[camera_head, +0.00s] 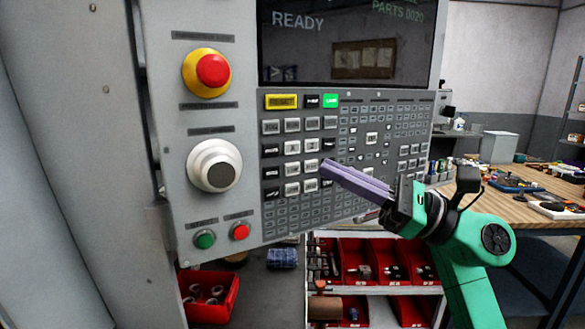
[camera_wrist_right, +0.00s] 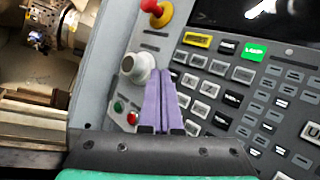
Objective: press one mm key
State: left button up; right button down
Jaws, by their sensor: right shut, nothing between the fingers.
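The control panel (camera_head: 283,214) has a key field with rows of grey, white and black keys, under a dark screen (camera_head: 345,45) reading READY. No legend on the small keys is legible enough to pick out a one mm key. My right gripper (camera_head: 326,168) is shut and empty, its purple fingers pointing left at the key rows. In the right wrist view the closed fingertips (camera_wrist_right: 160,78) lie over the panel, between the handwheel and the grey and white keys. Whether they touch a key cannot be told. The fingers hide part of the panel. My left gripper is not in view.
A red emergency stop (camera_head: 213,70), a handwheel (camera_head: 214,166), a green button (camera_head: 205,239) and a red button (camera_head: 240,231) sit left of the keys. Red bins (camera_head: 356,247) stand below. A cluttered wooden workbench (camera_head: 500,207) is at right.

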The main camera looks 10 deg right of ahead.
aim_at(292, 169)
jog(key=f+n+h, duration=0.1)
jog(key=n, duration=0.1)
jog(key=s+n+g+h, duration=0.1)
jog(key=n+h, duration=0.1)
jog(key=f+n+g+h, duration=0.1)
jog(key=n, duration=0.1)
jog(key=shift+s+f+h, duration=0.3)
jog(key=shift+s+f, duration=0.05)
jog(key=shift+s, duration=0.05)
jog(key=shift+w, duration=0.15)
jog(key=w+p, duration=0.1)
jog(key=w, duration=0.1)
jog(key=w+a+p, duration=0.1)
jog(key=w+p, duration=0.1)
jog(key=w, duration=0.1)
jog(key=w+a+p, duration=0.1)
jog(key=w, duration=0.2)
jog(key=shift+w+a+p, duration=0.15)
jog(key=shift+p, duration=0.15)
dwell(1.1)
